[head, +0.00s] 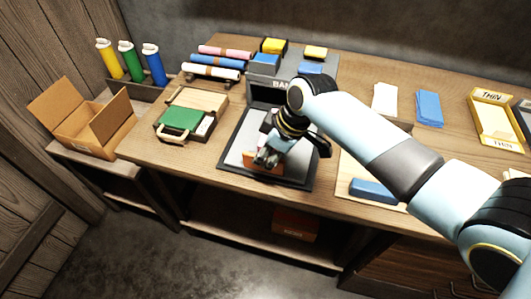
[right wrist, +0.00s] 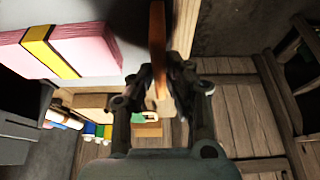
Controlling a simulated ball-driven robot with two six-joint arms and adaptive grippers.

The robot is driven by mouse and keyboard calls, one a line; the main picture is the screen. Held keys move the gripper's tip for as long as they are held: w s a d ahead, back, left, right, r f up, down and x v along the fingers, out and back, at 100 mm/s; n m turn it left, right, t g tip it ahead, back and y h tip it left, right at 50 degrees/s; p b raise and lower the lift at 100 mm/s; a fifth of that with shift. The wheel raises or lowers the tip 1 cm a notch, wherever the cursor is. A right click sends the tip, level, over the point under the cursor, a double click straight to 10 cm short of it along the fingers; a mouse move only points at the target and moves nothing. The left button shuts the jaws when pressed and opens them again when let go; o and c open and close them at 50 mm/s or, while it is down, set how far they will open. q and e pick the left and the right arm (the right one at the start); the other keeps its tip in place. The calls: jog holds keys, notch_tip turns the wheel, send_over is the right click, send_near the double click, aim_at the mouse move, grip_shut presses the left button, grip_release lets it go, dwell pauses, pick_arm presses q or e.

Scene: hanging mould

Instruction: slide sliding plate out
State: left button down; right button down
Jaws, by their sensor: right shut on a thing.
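The pale grey sliding plate (head: 238,146) lies in a black frame on the bench, in front of a dark machine (head: 263,93) with a partly hidden label. My right gripper (head: 266,158) is low over the front part of the plate. It is shut on a brown wooden bar (head: 249,158) at the plate's front. In the right wrist view the bar (right wrist: 157,38) runs up from between the fingers (right wrist: 160,98). A pink block with a yellow band (right wrist: 80,48) lies beside it on a pale surface. My arm hides part of the plate and machine. My left gripper is out of view.
A case with a green pad (head: 181,117) stands left of the frame. A board with a blue block (head: 372,190) lies to the right. An open cardboard box (head: 90,140) sits on a lower side table. The floor before the bench is clear.

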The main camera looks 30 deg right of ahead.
jog(key=c, duration=1.4)
grip_release()
jog(key=shift+s+a, duration=0.2)
jog(key=shift+a, duration=0.05)
jog(key=shift+c, duration=0.2)
jog(key=shift+o, duration=0.5)
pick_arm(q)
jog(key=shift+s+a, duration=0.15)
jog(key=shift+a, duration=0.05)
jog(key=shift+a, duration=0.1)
pick_arm(e)
jog(key=shift+d+r, duration=0.1)
jog(key=v, duration=1.1)
jog(key=shift+s+r, duration=0.15)
jog(key=shift+r, duration=0.2)
jog(key=shift+d, duration=0.1)
